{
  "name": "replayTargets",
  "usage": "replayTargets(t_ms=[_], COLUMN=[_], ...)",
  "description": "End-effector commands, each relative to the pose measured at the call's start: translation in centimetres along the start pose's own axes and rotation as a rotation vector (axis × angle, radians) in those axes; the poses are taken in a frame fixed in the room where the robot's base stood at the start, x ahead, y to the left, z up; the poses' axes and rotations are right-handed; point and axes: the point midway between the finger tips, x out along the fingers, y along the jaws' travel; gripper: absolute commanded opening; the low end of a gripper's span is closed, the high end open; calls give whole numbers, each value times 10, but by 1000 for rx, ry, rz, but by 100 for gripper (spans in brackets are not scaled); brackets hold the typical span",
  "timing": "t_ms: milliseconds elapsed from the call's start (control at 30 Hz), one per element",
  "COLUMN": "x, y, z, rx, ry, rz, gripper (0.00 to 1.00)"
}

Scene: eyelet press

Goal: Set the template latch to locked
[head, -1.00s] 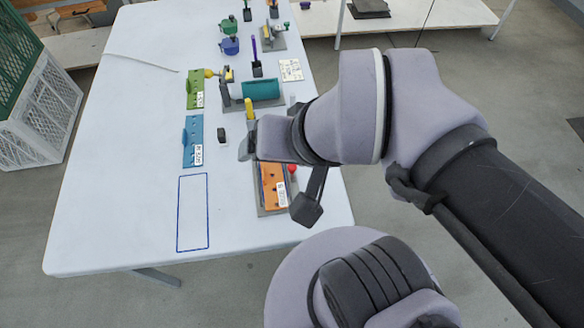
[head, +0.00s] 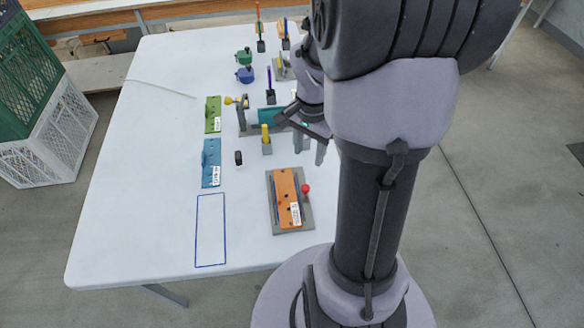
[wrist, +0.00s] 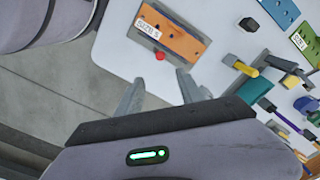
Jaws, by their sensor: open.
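The orange template (head: 287,203) lies in a grey holder (head: 276,229) near the front right of the white table. A red knob (head: 306,188), which looks like the latch handle, sits at the holder's right edge. In the wrist view the orange plate (wrist: 178,40) carries a "SIZE S" label, and the red knob (wrist: 160,56) shows at its near edge. Whether the latch is locked I cannot tell. My gripper (head: 308,150) is open and empty, above and behind the holder in the head view. In the wrist view its fingertips (wrist: 160,77) point toward the red knob, apart from it.
A blue template (head: 211,165) and a green template (head: 213,115) lie to the left, above an empty blue outline (head: 210,230). The front left is clear.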

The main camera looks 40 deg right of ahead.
Motion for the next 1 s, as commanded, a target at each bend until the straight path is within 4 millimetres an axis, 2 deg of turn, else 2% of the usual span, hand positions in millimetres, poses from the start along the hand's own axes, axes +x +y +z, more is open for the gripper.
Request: replayTargets(t_ms=[33, 200, 300, 433, 600, 933, 1000], x=[20, 74, 104, 133, 151, 153, 153], y=[1, 1, 0, 1, 0, 0, 0], z=[1, 2, 2, 2, 2, 1, 1], rx=[-2, -3, -2, -4, -3, -3, -3], ry=[-4, -5, -4, -3, -2, -1, -1], rz=[4, 4, 3, 3, 1, 0, 0], gripper=[45, 45, 45, 45, 45, 45, 31])
